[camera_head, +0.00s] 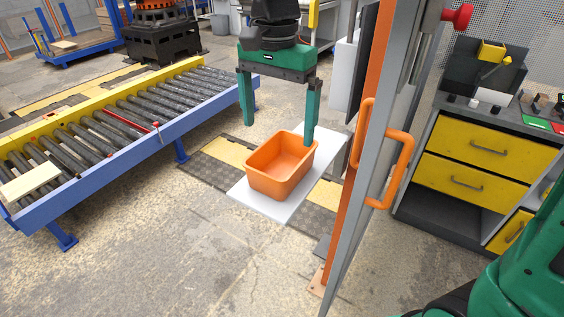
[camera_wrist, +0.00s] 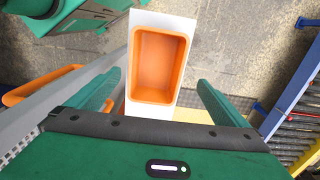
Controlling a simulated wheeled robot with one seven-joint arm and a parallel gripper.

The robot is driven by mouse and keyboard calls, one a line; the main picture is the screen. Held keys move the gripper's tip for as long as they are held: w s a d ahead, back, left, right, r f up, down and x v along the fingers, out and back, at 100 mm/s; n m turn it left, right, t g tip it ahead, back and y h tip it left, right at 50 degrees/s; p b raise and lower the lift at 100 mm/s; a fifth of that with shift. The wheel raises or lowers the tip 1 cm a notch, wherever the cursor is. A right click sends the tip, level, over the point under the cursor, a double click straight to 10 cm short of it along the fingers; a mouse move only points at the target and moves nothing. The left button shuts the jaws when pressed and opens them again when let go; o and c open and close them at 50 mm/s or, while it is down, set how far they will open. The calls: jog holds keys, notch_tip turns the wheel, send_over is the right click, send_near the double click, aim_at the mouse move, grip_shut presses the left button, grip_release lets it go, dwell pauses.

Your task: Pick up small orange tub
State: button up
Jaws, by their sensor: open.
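The small orange tub (camera_head: 268,183) is empty and upright on a white board (camera_head: 262,205). In the wrist view the tub (camera_wrist: 160,65) shows its open top and lies ahead of the fingers, lined up with the gap between them. My green gripper (camera_head: 278,134) points down with its fingers wide apart and nothing between them. In the head view it hangs above and behind the tub, with the right finger overlapping the far rim; I cannot tell if they touch. Both fingers also show in the wrist view (camera_wrist: 158,80), apart from the tub.
A grey and orange door frame with an orange handle (camera_head: 396,155) stands close to the right of the board. A roller conveyor (camera_head: 120,125) with a blue frame is on the left. A workbench with yellow drawers (camera_head: 470,146) is at right. The floor at front left is clear.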

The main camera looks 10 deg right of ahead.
notch_tip(320, 180, down, 4)
send_over(282, 174)
jog(key=shift+f, duration=2.4)
jog(key=c, duration=1.2)
